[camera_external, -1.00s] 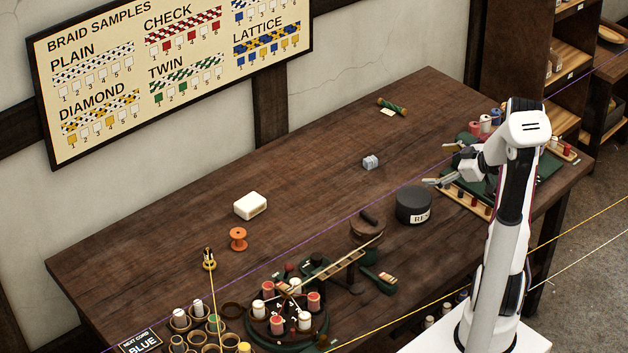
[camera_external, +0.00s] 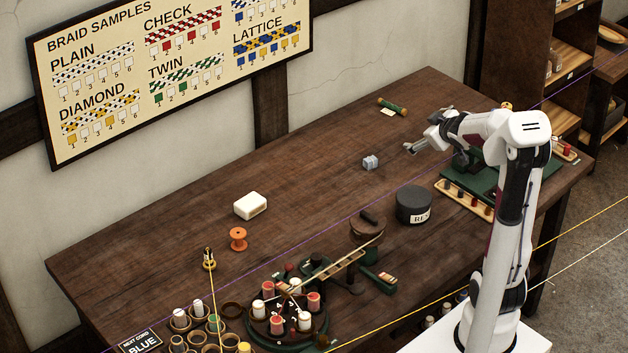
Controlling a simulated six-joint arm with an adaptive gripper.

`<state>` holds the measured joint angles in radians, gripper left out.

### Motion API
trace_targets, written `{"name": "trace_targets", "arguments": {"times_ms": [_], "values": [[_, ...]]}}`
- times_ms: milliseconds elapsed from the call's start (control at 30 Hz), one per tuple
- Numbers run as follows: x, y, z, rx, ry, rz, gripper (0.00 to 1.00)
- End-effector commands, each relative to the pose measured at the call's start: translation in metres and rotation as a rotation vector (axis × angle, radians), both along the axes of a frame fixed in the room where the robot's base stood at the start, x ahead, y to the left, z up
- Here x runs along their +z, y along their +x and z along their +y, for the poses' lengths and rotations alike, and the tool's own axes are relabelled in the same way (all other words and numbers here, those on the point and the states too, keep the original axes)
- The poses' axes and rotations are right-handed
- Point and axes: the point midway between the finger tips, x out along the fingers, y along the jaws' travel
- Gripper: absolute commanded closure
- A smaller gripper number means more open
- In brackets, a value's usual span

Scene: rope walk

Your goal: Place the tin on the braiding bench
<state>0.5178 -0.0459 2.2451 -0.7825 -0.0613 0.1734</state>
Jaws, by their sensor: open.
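A dark grey round tin (camera_external: 413,206) with a pale label reading "RE" stands upright on the brown wooden bench (camera_external: 320,145), right of its middle. The rest of the label is out of sight. My gripper (camera_external: 419,133) is open and empty, pointing left above the right part of the bench. In the picture it is above the tin and apart from it.
A small grey-blue block (camera_external: 370,162) lies left of my gripper. A green roll (camera_external: 392,107) lies at the back. A white block (camera_external: 250,206), an orange spool (camera_external: 238,239) and a round braiding stand (camera_external: 288,318) occupy the left. Cords cross the scene.

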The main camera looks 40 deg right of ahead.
Motion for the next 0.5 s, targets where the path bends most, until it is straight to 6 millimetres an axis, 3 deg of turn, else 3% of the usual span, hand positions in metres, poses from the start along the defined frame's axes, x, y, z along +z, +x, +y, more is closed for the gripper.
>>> {"name": "trace_targets", "arguments": {"times_ms": [200, 500], "values": [[0.015, -0.034, 0.043, -0.059, 0.051, 0.030, 0.10], [0.015, -0.094, 0.106, -0.102, 0.169, 0.104, 0.10]]}}
